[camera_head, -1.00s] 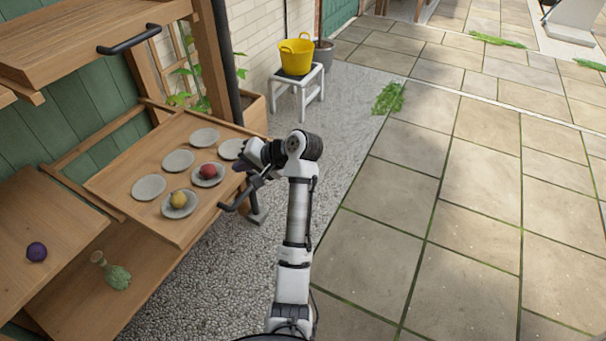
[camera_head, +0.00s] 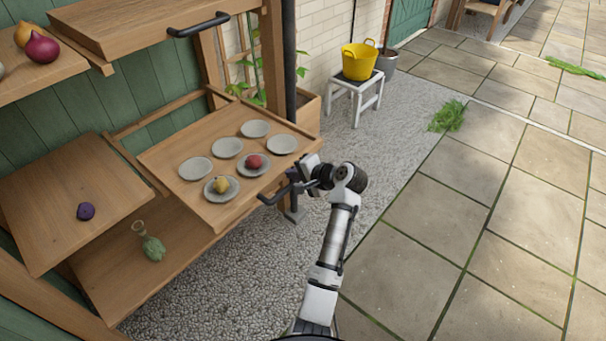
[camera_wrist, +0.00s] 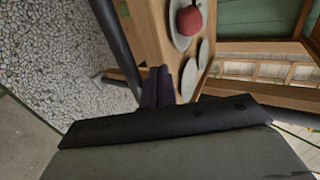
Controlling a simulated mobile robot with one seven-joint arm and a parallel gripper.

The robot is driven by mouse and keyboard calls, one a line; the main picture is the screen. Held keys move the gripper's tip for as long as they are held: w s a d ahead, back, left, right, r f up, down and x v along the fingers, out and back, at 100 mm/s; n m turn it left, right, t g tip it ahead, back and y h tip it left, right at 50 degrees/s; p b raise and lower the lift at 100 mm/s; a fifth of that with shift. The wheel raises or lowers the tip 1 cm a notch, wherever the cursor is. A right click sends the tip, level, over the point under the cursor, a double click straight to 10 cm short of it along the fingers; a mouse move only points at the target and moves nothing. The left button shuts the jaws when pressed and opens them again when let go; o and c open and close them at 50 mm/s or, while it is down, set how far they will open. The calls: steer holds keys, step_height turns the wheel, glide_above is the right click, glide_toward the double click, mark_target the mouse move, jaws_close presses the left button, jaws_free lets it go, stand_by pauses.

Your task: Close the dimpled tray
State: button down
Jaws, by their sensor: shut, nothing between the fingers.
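The dimpled tray (camera_head: 178,150) is a wooden tray with several round grey dimples, pulled out from the wooden bench. A red fruit-like ball (camera_head: 254,161) and a yellow one (camera_head: 221,185) sit in two front dimples. A dark bar handle (camera_head: 274,198) is on its front edge. My gripper (camera_head: 296,186) is at the front edge by the right end of the handle, shut and empty. In the wrist view its dark fingertips (camera_wrist: 159,78) are together beside the tray's front board (camera_wrist: 148,40); whether they touch it I cannot tell.
A dark handle (camera_head: 198,24) fronts an upper wooden tray. A purple ball (camera_head: 86,211) lies on the left board, a green bottle-shaped thing (camera_head: 151,246) on the lower shelf. A dark post (camera_head: 289,60) stands behind the tray.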

steer(key=shift+w+a+f, duration=0.15)
steer(key=shift+w+a, duration=0.05)
steer(key=shift+a, duration=0.05)
